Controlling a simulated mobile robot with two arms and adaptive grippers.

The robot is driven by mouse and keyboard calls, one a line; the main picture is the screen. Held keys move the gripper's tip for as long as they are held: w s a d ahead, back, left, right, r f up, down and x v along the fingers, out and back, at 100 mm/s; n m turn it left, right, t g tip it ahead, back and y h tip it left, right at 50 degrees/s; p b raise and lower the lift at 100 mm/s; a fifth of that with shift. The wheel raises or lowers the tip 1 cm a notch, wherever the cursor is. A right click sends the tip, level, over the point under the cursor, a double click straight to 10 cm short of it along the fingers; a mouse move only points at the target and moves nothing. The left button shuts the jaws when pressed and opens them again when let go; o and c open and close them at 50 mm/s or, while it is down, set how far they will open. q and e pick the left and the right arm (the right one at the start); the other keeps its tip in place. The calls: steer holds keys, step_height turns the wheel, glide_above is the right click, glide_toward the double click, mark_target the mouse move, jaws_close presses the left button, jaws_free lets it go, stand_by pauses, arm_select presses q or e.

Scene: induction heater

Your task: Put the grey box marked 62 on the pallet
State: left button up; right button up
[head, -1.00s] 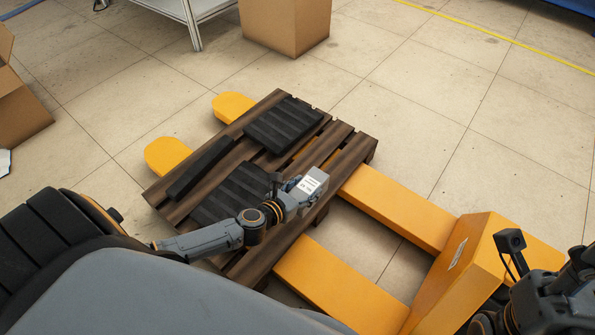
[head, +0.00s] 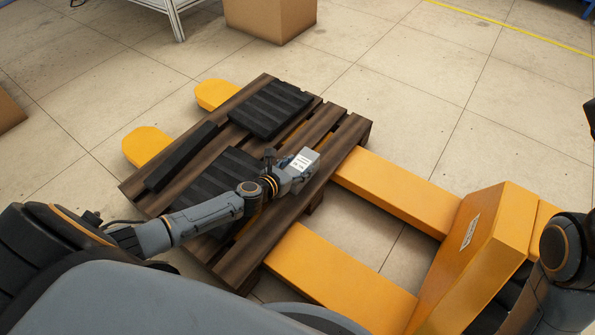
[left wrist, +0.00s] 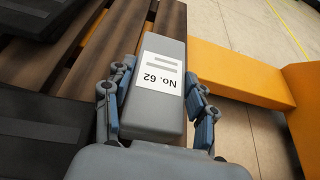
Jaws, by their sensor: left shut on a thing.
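The grey box (left wrist: 158,88) has a white label reading "No. 62" in the left wrist view, and it also shows in the head view (head: 304,160). My left gripper (left wrist: 160,110) is shut on it, with one finger on each side. In the head view my left gripper (head: 285,177) holds the box over the right part of the brown wooden pallet (head: 262,232). I cannot tell whether the box touches the slats. The gripper hides part of the box. Part of my right arm shows at the right edge, but its gripper is out of view.
The pallet sits on the forks of a yellow pallet jack (head: 400,190). Black ribbed pieces (head: 270,107) and a dark bar (head: 182,156) lie on the pallet. A cardboard box (head: 270,18) stands on the floor behind.

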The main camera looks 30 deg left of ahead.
stand_by(0.3)
arm_select(q)
steer(key=shift+f, duration=0.2)
steer(key=o, duration=1.5)
